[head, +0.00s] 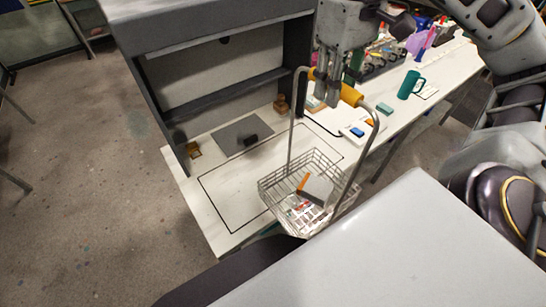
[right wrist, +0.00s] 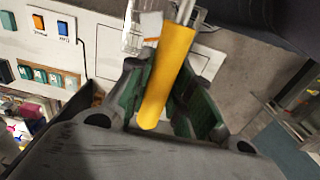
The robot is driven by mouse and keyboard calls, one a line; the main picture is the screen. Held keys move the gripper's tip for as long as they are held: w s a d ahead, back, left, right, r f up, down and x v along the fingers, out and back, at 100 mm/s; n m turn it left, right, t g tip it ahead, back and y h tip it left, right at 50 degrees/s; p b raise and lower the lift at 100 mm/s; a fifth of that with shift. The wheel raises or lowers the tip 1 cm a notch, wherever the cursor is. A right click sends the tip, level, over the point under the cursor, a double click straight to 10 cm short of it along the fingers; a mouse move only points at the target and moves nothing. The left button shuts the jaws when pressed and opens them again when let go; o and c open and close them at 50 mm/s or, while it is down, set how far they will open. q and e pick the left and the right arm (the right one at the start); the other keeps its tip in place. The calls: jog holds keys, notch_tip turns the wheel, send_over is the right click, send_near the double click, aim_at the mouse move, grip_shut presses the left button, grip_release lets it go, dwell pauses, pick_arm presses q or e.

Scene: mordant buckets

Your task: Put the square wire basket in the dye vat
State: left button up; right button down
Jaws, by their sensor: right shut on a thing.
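The square wire basket (head: 283,207) has a tall looped metal handle with a yellow grip (head: 349,94). It hangs about upright over the front edge of the white worktop and holds a few small items, one grey and one orange. My right gripper (head: 330,97) is shut on the yellow grip above the basket. In the right wrist view my right gripper (right wrist: 168,92) has its green-lined fingers on both sides of the yellow grip, and part of the basket (right wrist: 133,35) shows beyond. My left gripper is not in view. I cannot make out a dye vat.
The white worktop (head: 215,222) has a black outlined rectangle with bare room inside. A green mug (head: 408,85) and small boxes stand to the right.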

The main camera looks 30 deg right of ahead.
jog(key=shift+w, duration=0.65)
jog(key=w+a, duration=0.1)
jog(key=w, duration=1.5)
jog(key=shift+a, duration=0.15)
jog(key=shift+w+f+b, duration=0.2)
jog(key=shift+f+b, duration=0.1)
jog(key=shift+f, duration=0.6)
jog(key=shift+w+f+b, duration=0.2)
jog(key=shift+f+b, duration=0.1)
jog(key=shift+f, duration=0.65)
